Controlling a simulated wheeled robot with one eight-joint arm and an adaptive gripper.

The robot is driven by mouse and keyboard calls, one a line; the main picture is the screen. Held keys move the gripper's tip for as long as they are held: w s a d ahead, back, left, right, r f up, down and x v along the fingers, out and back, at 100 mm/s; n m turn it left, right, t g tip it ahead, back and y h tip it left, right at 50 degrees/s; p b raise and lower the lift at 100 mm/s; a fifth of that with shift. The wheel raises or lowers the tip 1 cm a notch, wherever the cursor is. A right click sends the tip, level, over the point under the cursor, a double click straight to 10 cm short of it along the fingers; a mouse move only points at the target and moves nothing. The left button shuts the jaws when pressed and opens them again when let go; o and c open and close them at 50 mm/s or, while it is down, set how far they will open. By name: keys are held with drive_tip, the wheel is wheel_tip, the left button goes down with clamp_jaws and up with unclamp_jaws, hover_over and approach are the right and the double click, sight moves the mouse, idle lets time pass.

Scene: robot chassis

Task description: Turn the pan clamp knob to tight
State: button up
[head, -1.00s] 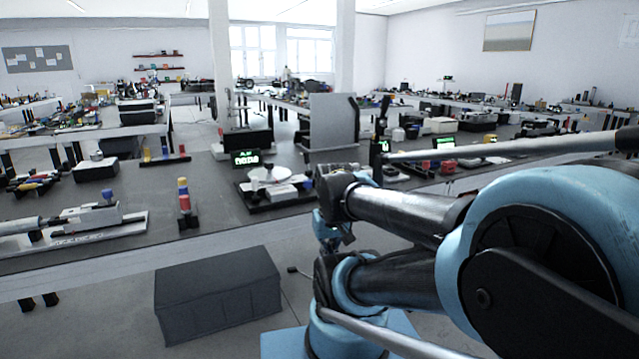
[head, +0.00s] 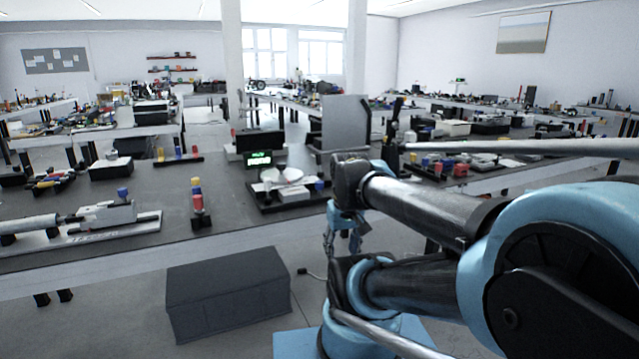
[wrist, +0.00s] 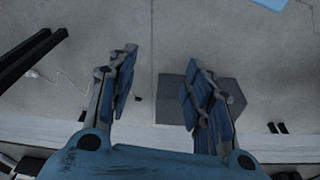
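My gripper (wrist: 158,95) is open and empty in the wrist view, its two blue-padded fingers wide apart above the floor. In the head view my gripper (head: 343,240) hangs in front of the table's front edge, partly behind my arm. A small device with a white pan-like part (head: 283,176), a green lit display (head: 259,158) and a dark base stands on the table, up and left of my gripper. I cannot make out a pan clamp knob; it is too small or hidden. My gripper is apart from the device.
The dark table (head: 150,205) holds a long grey fixture (head: 85,222) at left and a red-and-blue post (head: 197,203). A grey panel (head: 345,122) stands behind the device. A dark grey box (head: 228,290) sits on the floor before the table.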

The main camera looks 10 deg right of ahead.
drive_tip(key=w+r+n+g, duration=0.1)
drive_tip(key=w+r+n, duration=0.3)
drive_tip(key=w+r, duration=1.2)
wheel_tip(320, 180, up, 9)
drive_tip(key=n+g, duration=0.1)
drive_tip(key=n, duration=0.2)
hover_over(319, 182)
wheel_tip(319, 182, down, 18)
drive_tip(key=shift+w+r, duration=0.1)
drive_tip(key=shift+w, duration=0.05)
drive_tip(key=shift+c, duration=0.3)
drive_tip(key=c, duration=1)
